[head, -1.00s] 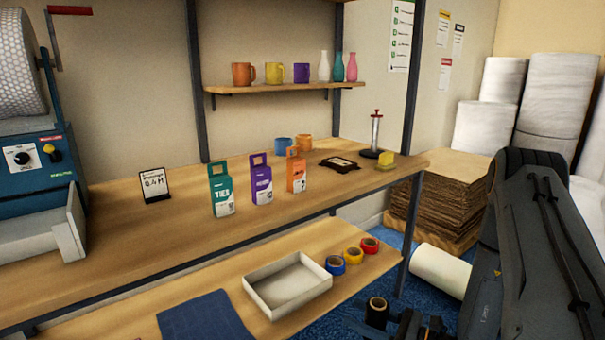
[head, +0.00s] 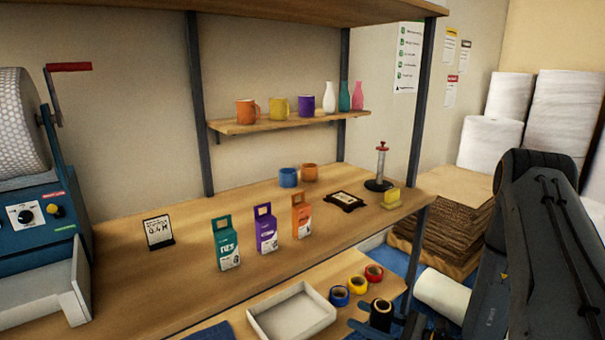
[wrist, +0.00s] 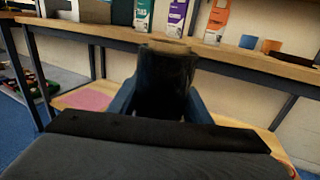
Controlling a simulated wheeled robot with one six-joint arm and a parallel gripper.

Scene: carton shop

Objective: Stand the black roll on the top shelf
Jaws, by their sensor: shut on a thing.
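The black roll (head: 381,314) with a tan core is in my gripper (head: 378,322) at the bottom of the head view. It is held roughly upright, in front of the low shelf's right part. In the wrist view the roll (wrist: 165,80) sits between the two blue fingers, which are shut on it. The top shelf (head: 300,8) crosses the upper edge of the head view; only its underside and front edge show, so its upper surface is hidden.
A small wall shelf (head: 228,128) bears mugs and vases. The bench (head: 190,290) bears several cartons, mugs and a stamp. Below, a white tray (head: 291,314) and tape rolls (head: 357,284) lie on the low shelf. A dark post (head: 422,120) stands at the right.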

